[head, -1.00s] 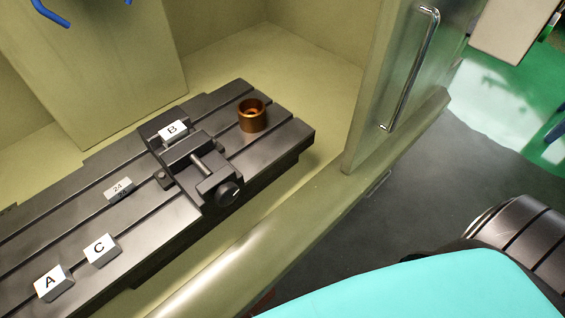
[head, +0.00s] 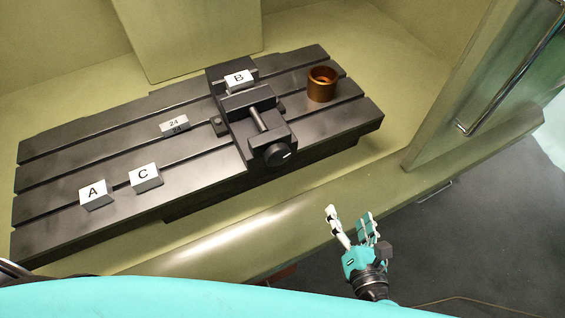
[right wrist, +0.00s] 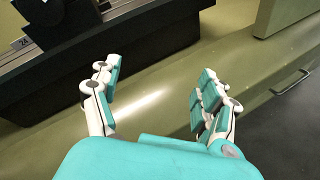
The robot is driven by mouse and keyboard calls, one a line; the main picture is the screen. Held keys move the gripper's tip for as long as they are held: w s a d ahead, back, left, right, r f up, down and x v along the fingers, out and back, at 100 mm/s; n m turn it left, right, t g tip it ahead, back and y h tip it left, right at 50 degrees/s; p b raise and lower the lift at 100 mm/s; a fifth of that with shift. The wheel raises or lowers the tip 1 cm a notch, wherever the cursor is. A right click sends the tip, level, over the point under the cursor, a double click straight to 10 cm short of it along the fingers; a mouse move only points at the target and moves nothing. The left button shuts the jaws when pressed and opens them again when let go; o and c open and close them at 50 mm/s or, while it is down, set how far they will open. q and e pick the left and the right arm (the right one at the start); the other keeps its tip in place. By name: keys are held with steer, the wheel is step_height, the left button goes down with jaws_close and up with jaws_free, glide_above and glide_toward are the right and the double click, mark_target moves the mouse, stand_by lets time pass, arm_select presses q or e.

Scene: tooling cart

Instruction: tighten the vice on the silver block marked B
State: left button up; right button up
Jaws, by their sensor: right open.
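The silver block marked B (head: 238,79) sits in the black vice (head: 246,106), at the vice's far end. Whether the jaw touches the block I cannot tell. The vice's screw runs toward the near side and ends in a round black knob (head: 273,153). The vice stands on the slotted dark table (head: 100,160). My right gripper (head: 350,212) is open and empty, in front of the enclosure's front sill, below and right of the knob. In the right wrist view its two fingers (right wrist: 155,90) are spread with nothing between them. My left gripper is not in view.
Blocks marked A (head: 95,194) and C (head: 146,177) and a small block marked 24 (head: 174,125) lie left of the vice. A copper-coloured cup (head: 322,84) stands right of it. An open door with a handle (head: 510,70) is at right. The front sill (head: 240,245) lies between gripper and table.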

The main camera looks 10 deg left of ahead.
steer(key=s+a+r+n+y, duration=0.6)
steer(key=s+r+n, duration=0.25)
steer(key=n, duration=0.35)
steer(key=p, duration=0.5)
glide_toward(280, 159)
steer(key=x, duration=0.8)
steer(key=shift+w+a, duration=0.3)
steer(key=shift+w, duration=0.05)
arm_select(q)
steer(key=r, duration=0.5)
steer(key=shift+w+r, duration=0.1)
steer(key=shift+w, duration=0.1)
arm_select(e)
steer(key=c, duration=1.2)
steer(key=shift+m, duration=0.4)
